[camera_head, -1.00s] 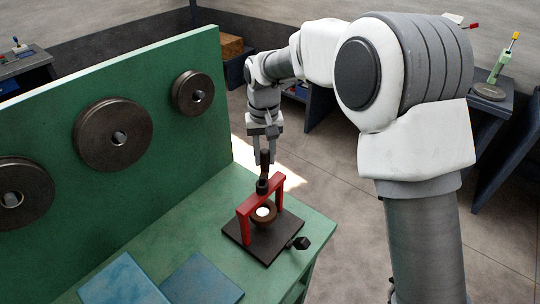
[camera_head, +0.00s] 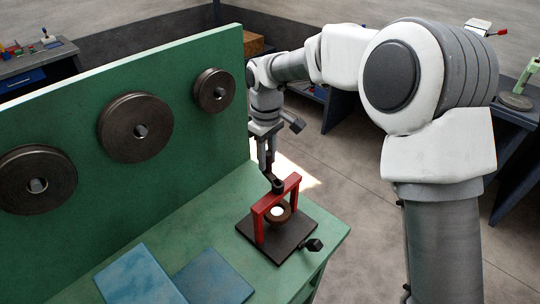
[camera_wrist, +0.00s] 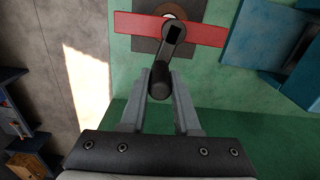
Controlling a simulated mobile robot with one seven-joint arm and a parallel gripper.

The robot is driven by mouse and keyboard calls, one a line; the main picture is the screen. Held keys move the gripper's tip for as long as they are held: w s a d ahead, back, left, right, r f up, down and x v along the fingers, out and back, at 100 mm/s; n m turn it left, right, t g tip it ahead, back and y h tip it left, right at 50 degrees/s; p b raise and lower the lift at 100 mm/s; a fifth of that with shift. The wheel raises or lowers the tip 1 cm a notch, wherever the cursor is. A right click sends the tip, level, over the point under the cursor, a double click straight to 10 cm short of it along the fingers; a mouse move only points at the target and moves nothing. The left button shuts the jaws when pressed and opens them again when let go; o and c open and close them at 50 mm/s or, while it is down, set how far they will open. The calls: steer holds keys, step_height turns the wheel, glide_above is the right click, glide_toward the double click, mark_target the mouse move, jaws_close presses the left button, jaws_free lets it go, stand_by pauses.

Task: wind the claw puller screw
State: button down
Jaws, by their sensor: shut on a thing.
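The claw puller has a red frame (camera_head: 262,222) standing on a dark base plate (camera_head: 286,248). Its black screw top (camera_head: 277,186) rises through the red crossbar, and a round brown part (camera_head: 285,218) with a bright centre sits under the bar. In the wrist view, the red crossbar (camera_wrist: 205,33) lies across the top and a dark crank (camera_wrist: 174,46) runs from the screw toward me. My gripper (camera_wrist: 160,88) is shut on the crank's round knob, with a finger on each side. In the head view, my gripper (camera_head: 266,160) is behind and left of the screw.
The green bench (camera_head: 180,240) carries two blue plates (camera_head: 130,280) at the front. A green upright panel (camera_head: 70,110) with several dark discs (camera_head: 135,128) stands behind, close to my gripper. A small black knob (camera_head: 314,244) sticks out beside the base plate.

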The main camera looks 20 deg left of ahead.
steer(key=shift+s+a+r+n, duration=0.1)
steer(key=shift+a+n, duration=0.1)
steer(key=shift+n, duration=0.2)
steer(key=c, duration=0.6)
jaws_free()
steer(key=shift+c, duration=0.2)
step_height(320, 180, up, 17)
steer(key=shift+r, duration=0.2)
